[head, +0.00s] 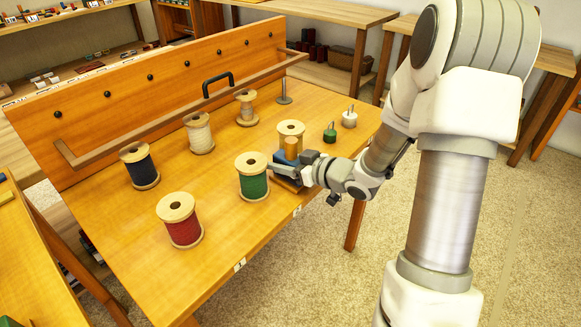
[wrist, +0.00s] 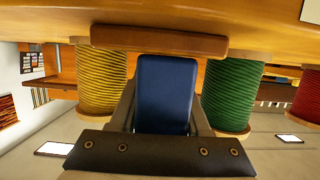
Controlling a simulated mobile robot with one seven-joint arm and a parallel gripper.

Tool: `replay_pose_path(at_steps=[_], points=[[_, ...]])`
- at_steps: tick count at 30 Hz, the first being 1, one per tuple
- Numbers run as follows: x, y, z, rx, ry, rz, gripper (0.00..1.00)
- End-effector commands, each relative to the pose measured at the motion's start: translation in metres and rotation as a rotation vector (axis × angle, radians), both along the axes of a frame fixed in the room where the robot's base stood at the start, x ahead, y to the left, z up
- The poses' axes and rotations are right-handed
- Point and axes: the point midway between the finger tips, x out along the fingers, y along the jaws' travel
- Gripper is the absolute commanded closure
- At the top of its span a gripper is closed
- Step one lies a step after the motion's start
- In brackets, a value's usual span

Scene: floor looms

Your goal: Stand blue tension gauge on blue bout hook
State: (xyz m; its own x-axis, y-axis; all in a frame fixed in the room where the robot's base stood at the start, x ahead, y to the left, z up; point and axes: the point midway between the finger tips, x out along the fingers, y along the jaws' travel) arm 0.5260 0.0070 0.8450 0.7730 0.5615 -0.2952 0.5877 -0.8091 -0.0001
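The blue tension gauge shows in the wrist view as a dark blue block (wrist: 165,95) between the two fingers. A brown wooden bar (wrist: 158,42) runs across its far end. My gripper (head: 288,166) is at the table's right front, beside the green spool, and appears shut on the gauge. In the head view only a little blue (head: 285,159) shows at the fingers. I cannot tell whether the gauge touches the tabletop. I cannot make out a blue bout hook; the gripper may hide it.
The green spool (head: 252,177) and gold spool (head: 291,129) flank my gripper closely. Red (head: 181,221), navy (head: 139,166), cream (head: 199,133) and tan (head: 246,107) spools stand leftward. Small green (head: 329,134) and white (head: 349,118) pinned pieces stand right. A raised board (head: 160,85) backs the table.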

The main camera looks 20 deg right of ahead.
Motion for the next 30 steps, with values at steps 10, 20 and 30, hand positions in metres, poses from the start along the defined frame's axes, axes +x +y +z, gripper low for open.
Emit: replay_pose_path(at_steps=[10,20,30], points=[[0.000,0.000,0.000,0.000,0.000,0.000,1.00],[0.000,0.000,0.002,0.000,-0.001,0.000,1.00],[0.000,0.000,0.044,-0.003,-0.005,0.001,1.00]])
